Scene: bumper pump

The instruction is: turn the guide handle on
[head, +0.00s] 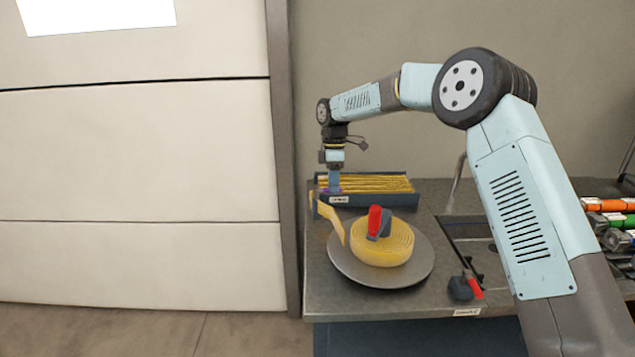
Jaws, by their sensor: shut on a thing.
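A black lever with a red handle (465,288) sits at the front edge of the bench, right of the turntable; it may be the guide handle. Another red handle (375,219) stands on a dark block at the centre of the yellow coil (382,243). My gripper (333,188) points down at the left end of a dark tray (388,198), behind the coil and away from the front lever. The fingertips are too small to see clearly.
The coil lies on a round grey turntable (345,266), its loose end rising at the left. Yellow strips (370,183) fill the tray. A slot (468,232) and a thin upright rod (457,184) are to the right. Orange and green items (606,204) lie at far right.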

